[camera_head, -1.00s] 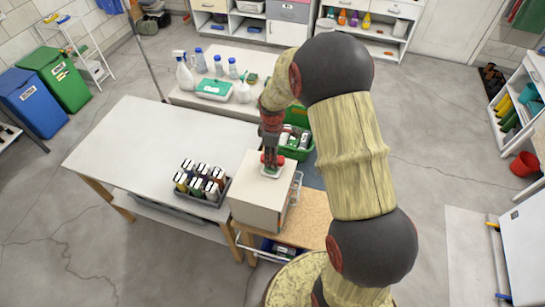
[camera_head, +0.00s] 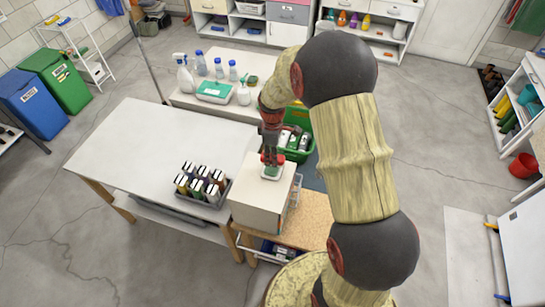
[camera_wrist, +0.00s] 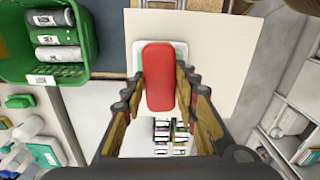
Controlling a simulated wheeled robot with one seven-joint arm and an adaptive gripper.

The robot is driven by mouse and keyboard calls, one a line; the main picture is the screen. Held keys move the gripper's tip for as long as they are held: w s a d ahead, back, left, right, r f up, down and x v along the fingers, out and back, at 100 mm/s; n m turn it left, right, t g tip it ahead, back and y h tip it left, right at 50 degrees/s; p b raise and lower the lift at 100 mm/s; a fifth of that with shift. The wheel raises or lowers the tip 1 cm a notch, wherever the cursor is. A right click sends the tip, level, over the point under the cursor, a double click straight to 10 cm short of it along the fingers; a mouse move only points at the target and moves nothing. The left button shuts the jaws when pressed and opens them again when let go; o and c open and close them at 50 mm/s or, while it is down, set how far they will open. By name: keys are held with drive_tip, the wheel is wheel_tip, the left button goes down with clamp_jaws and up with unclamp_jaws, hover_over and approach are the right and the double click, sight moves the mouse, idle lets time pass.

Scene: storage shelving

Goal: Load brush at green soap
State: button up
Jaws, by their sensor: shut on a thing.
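My gripper (camera_wrist: 158,100) is shut on a red brush (camera_wrist: 159,76) and points down over the top of a cream box. The brush also shows at my fingertips in the head view (camera_head: 266,158). Below it, a small white dish (camera_wrist: 182,47) with green soap (camera_head: 271,171) in it lies on the box top. In the wrist view the brush covers most of the dish, with only its edges showing. The brush is over or on the soap; whether they touch I cannot tell.
The cream box (camera_head: 262,206) stands on a wooden bench. A green crate (camera_head: 299,119) with bottles is behind it. A tray of several small bottles (camera_head: 203,184) is on the white table (camera_head: 150,140) at left, whose left part is clear.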

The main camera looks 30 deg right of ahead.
drive_tip(key=shift+r+p, duration=1.1)
drive_tip(key=shift+r, duration=1.1)
